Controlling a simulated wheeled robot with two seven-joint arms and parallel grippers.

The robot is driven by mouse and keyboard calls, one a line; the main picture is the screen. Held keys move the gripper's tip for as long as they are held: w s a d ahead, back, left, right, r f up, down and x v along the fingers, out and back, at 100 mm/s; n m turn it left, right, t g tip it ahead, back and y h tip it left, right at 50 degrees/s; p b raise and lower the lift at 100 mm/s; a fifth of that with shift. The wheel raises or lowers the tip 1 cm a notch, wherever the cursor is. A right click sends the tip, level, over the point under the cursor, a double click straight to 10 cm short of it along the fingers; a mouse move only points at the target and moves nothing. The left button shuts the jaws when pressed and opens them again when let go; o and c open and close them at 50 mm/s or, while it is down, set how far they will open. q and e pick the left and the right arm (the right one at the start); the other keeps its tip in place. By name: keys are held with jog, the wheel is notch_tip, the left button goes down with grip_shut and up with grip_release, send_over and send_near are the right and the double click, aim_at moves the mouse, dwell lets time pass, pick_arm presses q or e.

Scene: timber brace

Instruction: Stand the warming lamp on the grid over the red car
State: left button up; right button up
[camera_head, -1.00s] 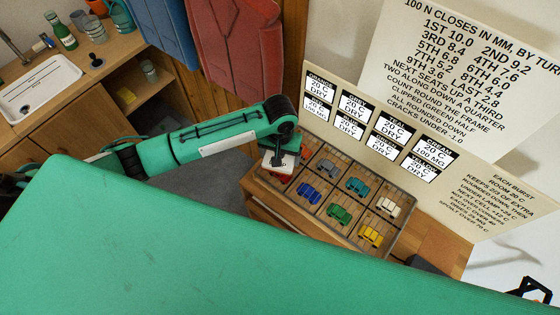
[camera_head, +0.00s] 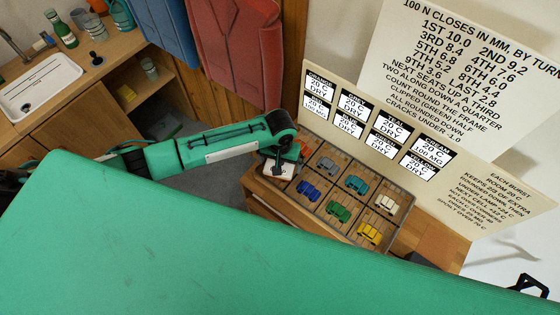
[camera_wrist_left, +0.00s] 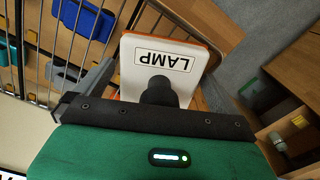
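The warming lamp (camera_head: 277,171) is a flat white plate with an orange rim and a black knob. It sits over the front-left compartment of the grid (camera_head: 327,211). In the left wrist view the lamp (camera_wrist_left: 182,43) shows its LAMP label. My left gripper (camera_head: 281,166) is right above it. In the wrist view the fingers of the left gripper (camera_wrist_left: 160,82) are spread apart, with the knob between them and apart from both. The red car is hidden, apparently under the lamp. My right gripper cannot be made out.
Other compartments hold an orange car (camera_head: 304,148), a grey car (camera_head: 326,164), a blue car (camera_head: 307,190) and several more. A label board (camera_head: 455,180) stands close behind the grid. A sink counter (camera_head: 110,60) is at the left. A green surface, apparently mine, fills the foreground.

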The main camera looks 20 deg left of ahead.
pick_arm(q)
jog(key=shift+r, duration=0.25)
notch_tip(320, 180, up, 10)
jog(key=shift+r+b, duration=0.2)
jog(key=shift+b, duration=0.7)
jog(key=shift+r, duration=0.7)
